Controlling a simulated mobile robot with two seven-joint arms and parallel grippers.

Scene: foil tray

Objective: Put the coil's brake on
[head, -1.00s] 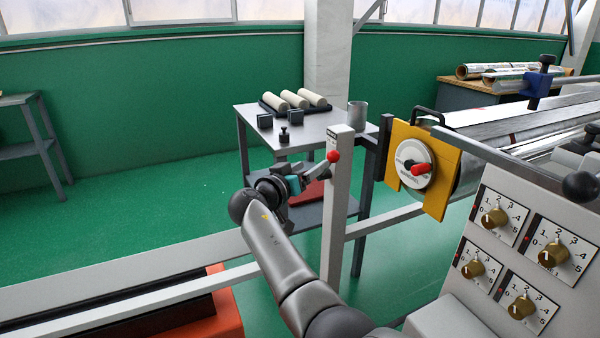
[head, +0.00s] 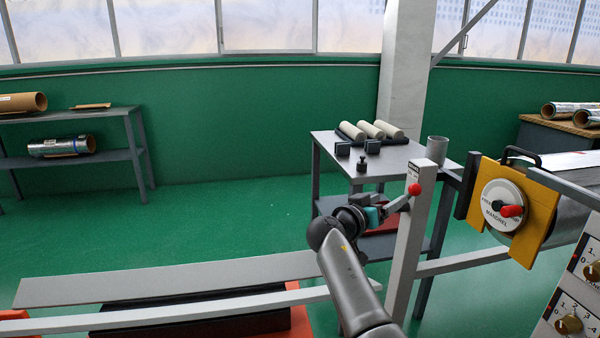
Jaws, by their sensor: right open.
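A pale upright post (head: 411,245) stands right of centre in the head view, with a small label near its top. A grey lever with a red knob (head: 414,189) is at the post's upper part and slants down to the left from the knob. My right gripper (head: 378,213), with teal parts, is open beside the lever's lower-left end. I cannot tell whether it touches the lever. The foil coil (head: 565,224) is at the right, behind a yellow plate (head: 540,220). A white mandrel disc (head: 497,211) with a red-tipped handle is on the plate. My left gripper is not in view.
A grey table (head: 395,160) with pale rollers and a cup (head: 437,149) stands behind the post. A control panel with dials (head: 569,325) is at the lower right. A long pale rail (head: 180,280) crosses the lower left. Green floor is clear at the left.

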